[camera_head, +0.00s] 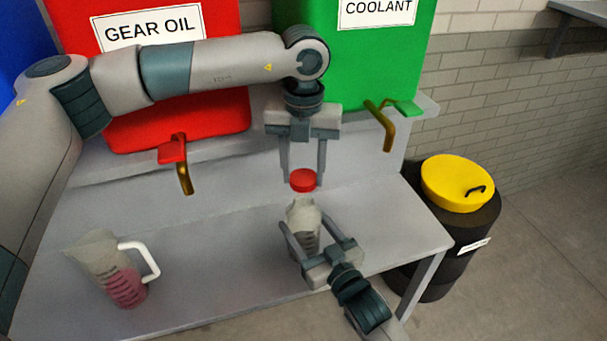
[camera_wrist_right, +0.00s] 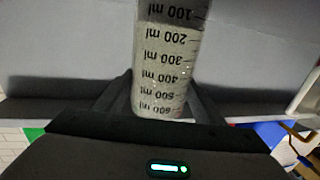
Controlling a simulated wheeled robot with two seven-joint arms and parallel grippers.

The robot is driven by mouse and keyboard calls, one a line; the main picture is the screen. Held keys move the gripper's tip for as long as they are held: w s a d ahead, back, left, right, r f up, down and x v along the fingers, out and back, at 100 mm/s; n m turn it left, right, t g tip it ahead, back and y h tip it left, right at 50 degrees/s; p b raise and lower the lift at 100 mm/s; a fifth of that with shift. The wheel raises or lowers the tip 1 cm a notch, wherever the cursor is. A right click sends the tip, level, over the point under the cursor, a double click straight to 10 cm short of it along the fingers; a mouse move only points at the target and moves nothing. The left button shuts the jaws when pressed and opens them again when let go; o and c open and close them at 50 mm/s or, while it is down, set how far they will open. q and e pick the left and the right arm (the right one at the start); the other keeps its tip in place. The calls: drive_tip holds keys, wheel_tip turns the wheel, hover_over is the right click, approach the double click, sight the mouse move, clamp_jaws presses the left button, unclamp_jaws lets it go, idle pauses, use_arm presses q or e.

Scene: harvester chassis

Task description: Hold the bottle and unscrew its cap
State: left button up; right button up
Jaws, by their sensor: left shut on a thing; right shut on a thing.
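A clear bottle (camera_head: 304,214) with dark markings stands upright near the right part of the grey table. My right gripper (camera_head: 305,228) is shut on its body, one finger on each side. In the right wrist view the bottle (camera_wrist_right: 168,60) shows a millilitre scale between my right gripper's fingers (camera_wrist_right: 160,95). A red cap (camera_head: 303,180) is at the top of the bottle. My left gripper (camera_head: 303,176) points down from above and is shut on the cap. I cannot tell whether the cap touches the bottle's neck.
A measuring jug (camera_head: 122,285) with pink liquid stands at the table's front left. A red gear oil tank (camera_head: 180,100) and a green coolant tank (camera_head: 372,50) with taps stand behind. A black drum with a yellow lid (camera_head: 455,180) is right of the table (camera_head: 215,235).

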drive_tip(key=o, duration=2.2)
drive_tip(key=shift+c, duration=0.2)
drive_tip(key=shift+s, duration=0.1)
use_arm(q)
wheel_tip(320, 180, down, 2)
drive_tip(key=shift+f+b, duration=0.15)
drive_tip(key=shift+b, duration=1)
use_arm(e)
drive_tip(key=v, duration=1.1)
drive_tip(key=shift+s+d, duration=0.2)
drive_tip(key=shift+s, duration=0.15)
